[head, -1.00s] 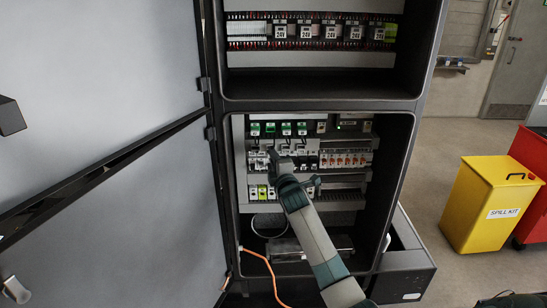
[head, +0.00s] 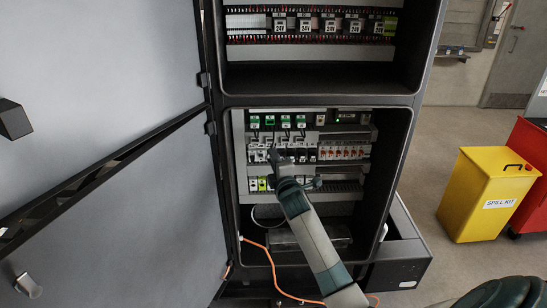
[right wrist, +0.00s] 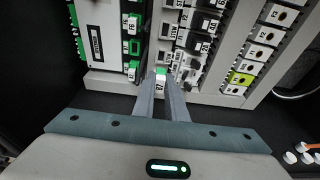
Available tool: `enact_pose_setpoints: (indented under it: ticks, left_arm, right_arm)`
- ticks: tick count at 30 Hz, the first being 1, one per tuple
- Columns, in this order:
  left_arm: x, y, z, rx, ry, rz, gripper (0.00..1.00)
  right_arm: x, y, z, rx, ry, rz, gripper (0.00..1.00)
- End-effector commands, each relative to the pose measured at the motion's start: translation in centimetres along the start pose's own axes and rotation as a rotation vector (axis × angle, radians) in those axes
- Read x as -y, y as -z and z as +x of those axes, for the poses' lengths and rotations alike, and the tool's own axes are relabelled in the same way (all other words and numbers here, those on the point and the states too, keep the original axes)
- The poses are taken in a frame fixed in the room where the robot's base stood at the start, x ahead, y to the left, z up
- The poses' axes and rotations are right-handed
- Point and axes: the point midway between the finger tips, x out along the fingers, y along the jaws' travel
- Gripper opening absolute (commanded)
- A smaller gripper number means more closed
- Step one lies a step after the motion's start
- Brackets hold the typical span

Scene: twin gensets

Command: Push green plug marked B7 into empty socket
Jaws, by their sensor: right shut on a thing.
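My right gripper (head: 273,158) reaches into the lower bay of the open cabinet, in front of the middle row of modules. In the right wrist view the fingers (right wrist: 161,88) are shut on a small plug (right wrist: 160,80) with a green end and a white label. The label is upside down and small; it looks like B7. Green-fronted units (head: 254,122) sit in the row above the gripper. One of them (head: 270,121) shows a dark centre with a green rim, perhaps the empty socket; I cannot be sure. My left gripper is not in view.
The cabinet door (head: 105,150) stands open at left. Terminals (head: 257,184) lie below the gripper, breakers (head: 343,152) to its right. An orange cable (head: 268,258) hangs at the bottom. A yellow spill kit bin (head: 490,195) stands on the floor at right.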

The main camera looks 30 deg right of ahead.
Motion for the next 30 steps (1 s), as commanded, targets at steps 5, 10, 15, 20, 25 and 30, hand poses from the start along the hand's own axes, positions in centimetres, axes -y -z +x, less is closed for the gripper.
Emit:
enact_pose_setpoints:
  ticks: [5, 10, 15, 20, 25, 30]
  left_arm:
    - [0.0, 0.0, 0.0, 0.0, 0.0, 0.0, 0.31]
    - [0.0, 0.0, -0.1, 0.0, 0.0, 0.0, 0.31]
    - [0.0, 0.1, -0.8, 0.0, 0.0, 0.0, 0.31]
    - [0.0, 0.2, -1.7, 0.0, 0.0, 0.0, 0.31]
    - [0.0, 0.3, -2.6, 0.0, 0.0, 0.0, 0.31]
    - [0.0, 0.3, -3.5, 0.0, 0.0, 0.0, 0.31]
  right_arm:
    - [0.0, 0.0, 0.0, 0.0, -0.001, 0.0, 0.0]
    - [-0.2, 0.0, 0.0, 0.0, -0.001, 0.0, 0.0]
    - [-0.9, 0.0, 0.0, 0.0, -0.001, -0.001, 0.0]
    - [-1.9, 0.0, 0.0, 0.0, -0.001, -0.001, 0.0]
    - [-2.9, 0.0, 0.0, 0.0, 0.0, -0.002, 0.0]
    - [-3.8, 0.0, 0.0, 0.0, 0.0, -0.001, 0.0]
